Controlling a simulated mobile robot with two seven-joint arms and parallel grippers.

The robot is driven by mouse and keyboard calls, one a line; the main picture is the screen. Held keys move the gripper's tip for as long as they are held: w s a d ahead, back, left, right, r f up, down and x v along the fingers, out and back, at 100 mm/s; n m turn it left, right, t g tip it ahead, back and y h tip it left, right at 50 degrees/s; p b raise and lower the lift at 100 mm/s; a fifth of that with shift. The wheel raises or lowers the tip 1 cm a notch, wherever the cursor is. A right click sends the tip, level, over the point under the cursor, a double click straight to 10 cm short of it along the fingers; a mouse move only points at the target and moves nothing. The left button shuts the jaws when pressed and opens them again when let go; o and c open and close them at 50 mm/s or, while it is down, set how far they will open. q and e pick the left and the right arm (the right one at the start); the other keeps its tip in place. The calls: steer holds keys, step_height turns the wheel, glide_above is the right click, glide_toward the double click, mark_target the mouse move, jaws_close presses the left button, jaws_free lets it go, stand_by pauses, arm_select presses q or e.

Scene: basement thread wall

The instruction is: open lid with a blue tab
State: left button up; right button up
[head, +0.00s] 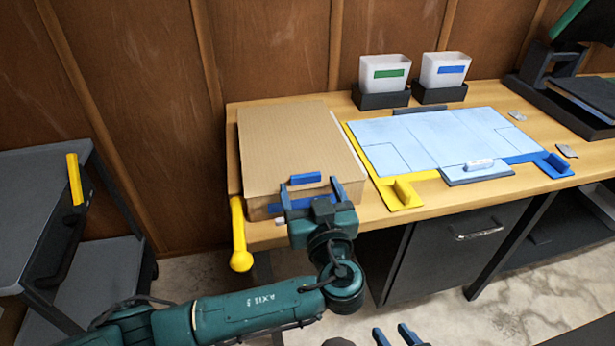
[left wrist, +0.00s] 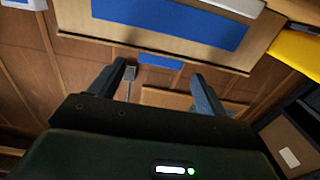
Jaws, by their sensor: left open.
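A brown cardboard box with a flat lid (head: 290,135) sits at the left end of the wooden bench, its lid lying closed. A blue tab (head: 306,178) stands at the lid's front edge. A blue strip (head: 287,204) on the box's front is partly hidden by my left gripper (head: 312,188). That gripper is open in front of the tab, one finger to each side. In the left wrist view, the tab (left wrist: 160,61) shows between the open fingers, with no contact visible. My right gripper (head: 394,337) shows only its blue fingertips at the bottom edge, apart and empty.
A yellow handle-like piece (head: 238,235) hangs at the bench's left front corner. A light blue mat (head: 430,138) with yellow and blue brackets lies right of the box. Two white bins (head: 385,72) stand behind it. A grey cart (head: 40,205) stands left.

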mark_target(306, 177)
arm_select(q)
steer(key=shift+x, duration=1.6)
steer(key=shift+r, duration=0.1)
steer(key=c, duration=1.4)
